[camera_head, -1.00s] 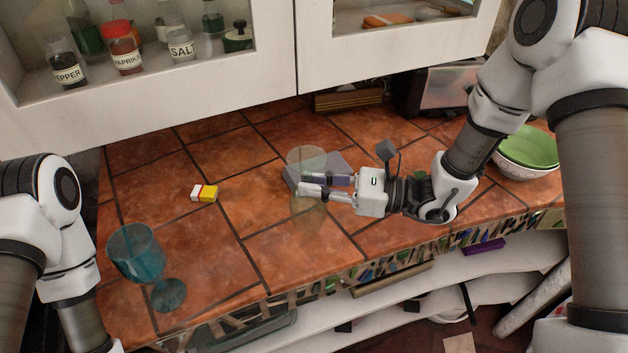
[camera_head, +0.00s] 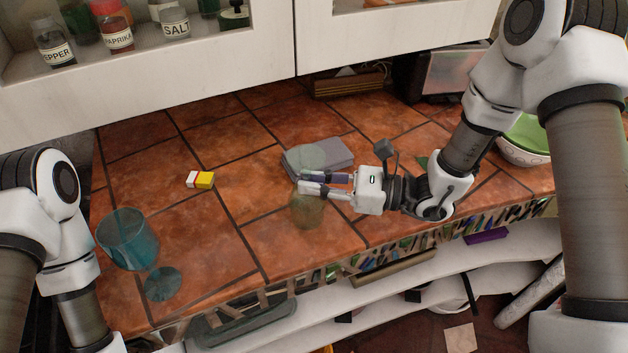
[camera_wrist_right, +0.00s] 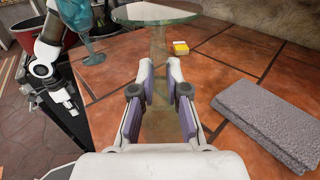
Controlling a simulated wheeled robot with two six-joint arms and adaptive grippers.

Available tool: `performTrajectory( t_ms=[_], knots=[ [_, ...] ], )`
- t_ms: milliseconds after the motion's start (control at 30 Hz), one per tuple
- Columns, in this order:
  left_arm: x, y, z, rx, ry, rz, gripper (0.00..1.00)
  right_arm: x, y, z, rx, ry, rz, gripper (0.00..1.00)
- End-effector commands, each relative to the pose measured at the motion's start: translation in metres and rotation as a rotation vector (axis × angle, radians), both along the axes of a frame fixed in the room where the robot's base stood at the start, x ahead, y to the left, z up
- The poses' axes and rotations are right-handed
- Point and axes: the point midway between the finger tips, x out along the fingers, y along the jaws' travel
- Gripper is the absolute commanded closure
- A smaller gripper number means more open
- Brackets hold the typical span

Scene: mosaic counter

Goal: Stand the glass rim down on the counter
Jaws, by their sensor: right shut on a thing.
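A clear, faintly greenish glass (camera_head: 307,211) is in my right gripper (camera_head: 316,184). It is upside down, with its round foot (camera_wrist_right: 154,14) at the top and the bowl below the fingers. In the right wrist view the two fingers (camera_wrist_right: 160,85) close around its stem. The glass looks roughly upright over the counter (camera_head: 240,190); I cannot tell whether its rim touches the tiles.
A folded grey cloth (camera_head: 335,152) lies just behind the held glass. A blue goblet (camera_head: 128,240) is at the left. A small yellow and white block (camera_head: 204,180) lies mid-counter. A green bowl (camera_head: 528,140) is at the right. Cabinets (camera_head: 150,95) overhang the back.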

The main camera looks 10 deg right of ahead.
Motion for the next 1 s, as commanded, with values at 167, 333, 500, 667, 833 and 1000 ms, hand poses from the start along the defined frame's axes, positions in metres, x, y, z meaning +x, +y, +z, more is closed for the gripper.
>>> performTrajectory(
  t_ms=[167,333,500,667,833,1000],
  knots=[
    [0.0,0.0,-0.005,0.0,0.0,0.0,0.83,0.0,0.0,-0.005,0.0,0.0,0.0,1.0],
    [0.0,0.0,-0.004,0.0,0.0,0.0,0.83,0.0,0.0,-0.004,0.0,0.0,0.0,0.57],
    [0.0,0.0,-0.004,0.0,0.0,0.0,0.83,0.0,0.0,-0.004,0.0,0.0,0.0,0.57],
    [0.0,0.0,-0.004,0.0,0.0,0.0,0.83,-0.001,-0.003,-0.004,0.0,0.001,-0.002,0.57],
    [0.0,0.0,-0.004,0.0,0.0,0.0,0.83,-0.009,-0.024,-0.003,0.005,0.002,-0.007,0.57],
    [0.0,0.0,-0.004,0.0,0.0,0.0,0.83,-0.023,-0.055,-0.003,0.007,-0.001,-0.008,0.57]
  ],
)
